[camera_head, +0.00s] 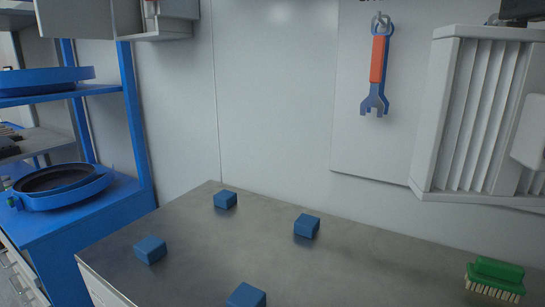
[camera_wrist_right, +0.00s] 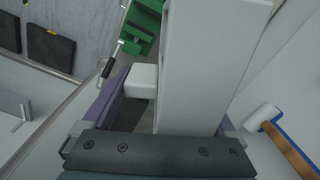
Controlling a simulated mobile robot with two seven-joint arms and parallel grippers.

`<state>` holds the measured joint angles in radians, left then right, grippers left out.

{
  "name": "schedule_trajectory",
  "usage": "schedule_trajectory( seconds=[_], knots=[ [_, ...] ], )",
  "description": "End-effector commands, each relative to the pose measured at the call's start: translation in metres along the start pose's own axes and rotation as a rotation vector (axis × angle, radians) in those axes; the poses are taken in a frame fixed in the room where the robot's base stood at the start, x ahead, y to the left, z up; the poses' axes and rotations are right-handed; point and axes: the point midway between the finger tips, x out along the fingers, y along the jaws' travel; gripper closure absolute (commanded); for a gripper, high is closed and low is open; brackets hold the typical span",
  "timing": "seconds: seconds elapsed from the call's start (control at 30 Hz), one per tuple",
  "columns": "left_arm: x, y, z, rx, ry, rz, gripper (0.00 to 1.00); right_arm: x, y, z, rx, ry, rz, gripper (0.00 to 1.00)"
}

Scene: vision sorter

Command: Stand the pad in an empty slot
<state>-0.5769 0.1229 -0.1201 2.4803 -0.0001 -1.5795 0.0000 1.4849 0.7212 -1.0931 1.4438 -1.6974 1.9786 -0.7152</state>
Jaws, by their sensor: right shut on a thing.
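In the right wrist view, a long white block (camera_wrist_right: 210,70) with a small side stub (camera_wrist_right: 140,80) stands between the purple-grey fingers of my right gripper (camera_wrist_right: 170,115). I take it for the pad, shut in the jaws. It hides most of the right finger and the grip itself. No gripper shows in the head view. A white slatted unit (camera_head: 425,120) with several upright gaps hangs on the wall at right. I cannot tell whether its gaps are the slots.
Several blue cubes (camera_head: 306,226) and a green brush (camera_head: 495,279) lie on the grey table (camera_head: 200,265). A wrench (camera_head: 378,65) hangs on the wall. A blue shelf (camera_head: 130,110) stands left. The wrist view shows a green object (camera_wrist_right: 140,30), dark panels (camera_wrist_right: 48,45) and a white-headed hammer (camera_wrist_right: 262,116).

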Motion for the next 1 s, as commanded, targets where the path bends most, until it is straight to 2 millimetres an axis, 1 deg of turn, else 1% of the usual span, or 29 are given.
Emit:
schedule_trajectory(
  seconds=[0.03, 0.2, 0.57, 0.9, 1.0],
  knots=[
    [-0.029, -0.002, -0.009, 0.001, 0.0, -0.001, 0.5, -0.03, 0.002, 0.002, -0.057, 0.0, -0.002, 0.87],
    [-0.086, -0.004, -0.027, 0.002, -0.001, -0.002, 0.5, -0.084, 0.014, 0.011, -0.306, 0.0, -0.001, 0.87],
    [-0.199, -0.008, -0.063, 0.002, -0.003, -0.001, 0.5, -0.19, 0.048, 0.027, -0.848, 0.0, -0.001, 0.87],
    [-0.306, -0.01, -0.098, -0.006, -0.003, 0.005, 0.5, -0.285, 0.089, 0.037, -1.355, 0.0, 0.0, 0.87],
    [-0.332, -0.011, -0.107, -0.008, -0.003, 0.006, 0.5, -0.308, 0.102, 0.039, -1.49, -0.001, 0.001, 0.87]
  ],
)
